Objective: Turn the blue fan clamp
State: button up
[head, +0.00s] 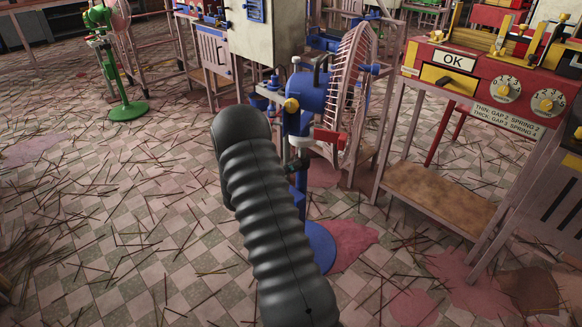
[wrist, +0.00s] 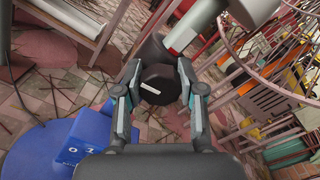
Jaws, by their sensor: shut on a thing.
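The blue fan (head: 313,92) stands on a blue post with a round blue base (head: 322,246) in the head view, its wire cage facing right. In the wrist view a dark faceted knob with a pale line, which looks like the fan clamp (wrist: 157,86), sits between the fingers. My gripper (wrist: 158,73) is shut on this knob, one finger on each side. The fan cage (wrist: 268,88) shows at the right of the wrist view.
A blue block marked 0 and 1 (wrist: 88,138) is low left in the wrist view. A green fan (head: 122,70) stands back left. Thin sticks litter the tiled floor.

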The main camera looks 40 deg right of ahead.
jog(key=shift+n, duration=0.4)
jog(key=o, duration=1.2)
jog(key=shift+c, duration=0.2)
jog(key=a, duration=1.2)
jog(key=shift+s, duration=0.45)
